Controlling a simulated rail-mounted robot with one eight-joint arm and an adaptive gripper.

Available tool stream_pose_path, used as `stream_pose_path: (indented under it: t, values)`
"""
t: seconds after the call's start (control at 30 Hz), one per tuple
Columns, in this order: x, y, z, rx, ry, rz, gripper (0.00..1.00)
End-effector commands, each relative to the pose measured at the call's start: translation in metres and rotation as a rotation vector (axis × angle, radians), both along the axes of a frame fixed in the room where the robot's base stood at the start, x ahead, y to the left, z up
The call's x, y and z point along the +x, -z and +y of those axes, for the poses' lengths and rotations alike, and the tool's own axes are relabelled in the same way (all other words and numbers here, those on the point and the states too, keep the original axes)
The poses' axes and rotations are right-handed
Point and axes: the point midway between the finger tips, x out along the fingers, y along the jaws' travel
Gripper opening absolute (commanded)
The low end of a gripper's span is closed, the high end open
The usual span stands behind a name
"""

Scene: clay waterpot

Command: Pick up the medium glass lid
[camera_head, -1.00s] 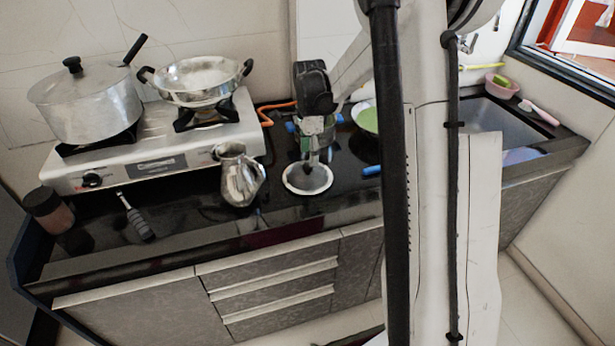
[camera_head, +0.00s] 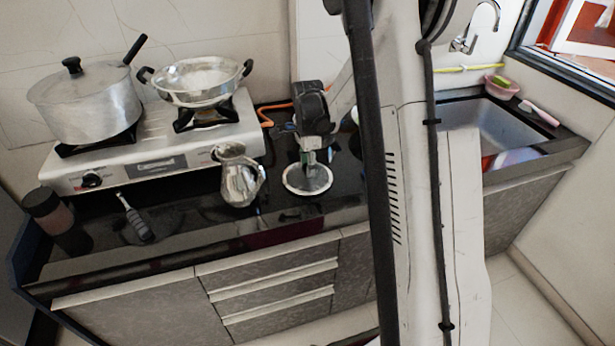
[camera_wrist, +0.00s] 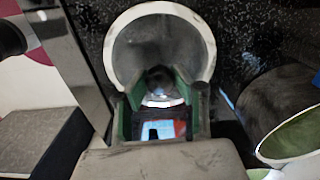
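The round glass lid (camera_head: 307,183), grey with a pale rim, lies on the black counter, right of the metal pitcher. In the wrist view the lid (camera_wrist: 130,55) fills the top middle. Its dark knob (camera_wrist: 160,82) stands between my two fingers. My gripper (camera_head: 309,160) is right over the lid, pointing down. In the wrist view my gripper (camera_wrist: 160,102) is open, with its green-sided fingers apart on either side of the knob. Whether a fingertip touches the lid or knob, I cannot tell.
A metal pitcher (camera_head: 238,178) stands close left of the lid. A stove (camera_head: 155,150) with a lidded pot (camera_head: 88,105) and a wok (camera_head: 200,80) is farther left. A green-lined bowl (camera_wrist: 285,115) is close right in the wrist view. A sink (camera_head: 490,128) is at the right.

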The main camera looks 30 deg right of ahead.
Motion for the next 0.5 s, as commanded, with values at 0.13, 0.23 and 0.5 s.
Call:
stream_pose_path:
  t: [0.13, 0.23, 0.5]
  values:
    - [0.0, 0.0, 0.0, 0.0, 0.0, 0.0, 0.0]
    - [0.0, 0.0, 0.0, 0.0, 0.0, 0.0, 0.0]
    - [0.0, -0.01, 0.0, 0.0, 0.0, 0.0, 0.0]
